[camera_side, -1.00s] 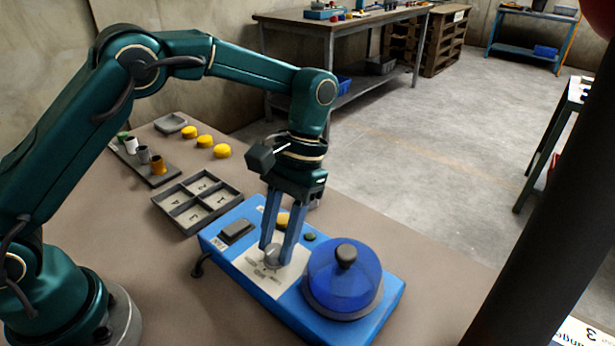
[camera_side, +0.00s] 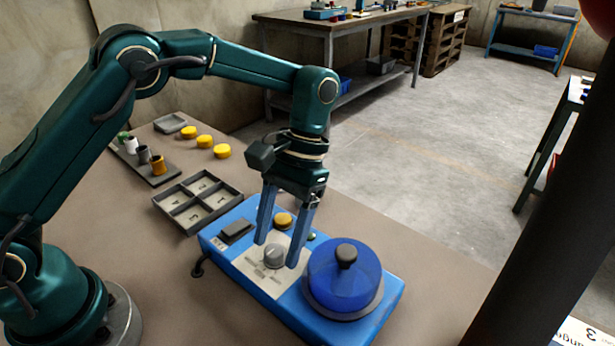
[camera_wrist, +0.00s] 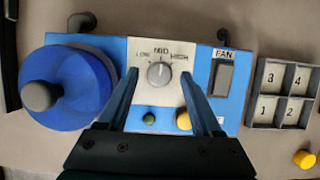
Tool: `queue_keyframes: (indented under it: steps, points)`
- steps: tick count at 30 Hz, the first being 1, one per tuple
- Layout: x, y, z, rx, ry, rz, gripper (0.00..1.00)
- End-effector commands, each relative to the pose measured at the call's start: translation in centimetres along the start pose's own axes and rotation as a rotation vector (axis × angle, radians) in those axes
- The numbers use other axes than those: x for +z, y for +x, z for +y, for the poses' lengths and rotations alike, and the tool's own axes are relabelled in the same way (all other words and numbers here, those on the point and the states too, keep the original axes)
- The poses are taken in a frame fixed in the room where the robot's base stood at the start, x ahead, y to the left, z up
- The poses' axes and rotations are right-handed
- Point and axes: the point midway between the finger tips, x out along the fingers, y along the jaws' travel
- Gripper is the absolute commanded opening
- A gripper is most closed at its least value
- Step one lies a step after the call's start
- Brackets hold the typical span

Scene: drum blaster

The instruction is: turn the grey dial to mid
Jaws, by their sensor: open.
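The grey dial (camera_side: 274,257) sits on a pale plate on the blue drum blaster box (camera_side: 236,264). In the wrist view the dial (camera_wrist: 158,74) lies below the printed words LOW, MID and HIGH. Its small pale mark appears to point up, about toward MID. My gripper (camera_side: 276,252) is open, with one blue finger on each side of the dial and a gap to it. In the wrist view my gripper (camera_wrist: 159,73) also straddles the dial, holding nothing.
A blue drum with a dark knob (camera_side: 345,275) stands beside the dial. A FAN switch (camera_wrist: 222,78), a yellow button (camera_wrist: 184,120) and a green button (camera_wrist: 149,119) are close by. A numbered tray (camera_side: 197,201), yellow pucks (camera_side: 222,151) and small cups (camera_side: 158,165) lie further off.

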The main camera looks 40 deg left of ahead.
Motion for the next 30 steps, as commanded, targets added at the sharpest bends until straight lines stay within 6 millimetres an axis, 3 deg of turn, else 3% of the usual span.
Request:
queue_keyframes:
  steps: [15, 30]
  points:
    - [-0.1, -4.3, 0.0, 0.001, -0.001, 0.003, 0.67]
    - [0.0, -5.0, -0.1, 0.000, -0.001, 0.002, 0.67]
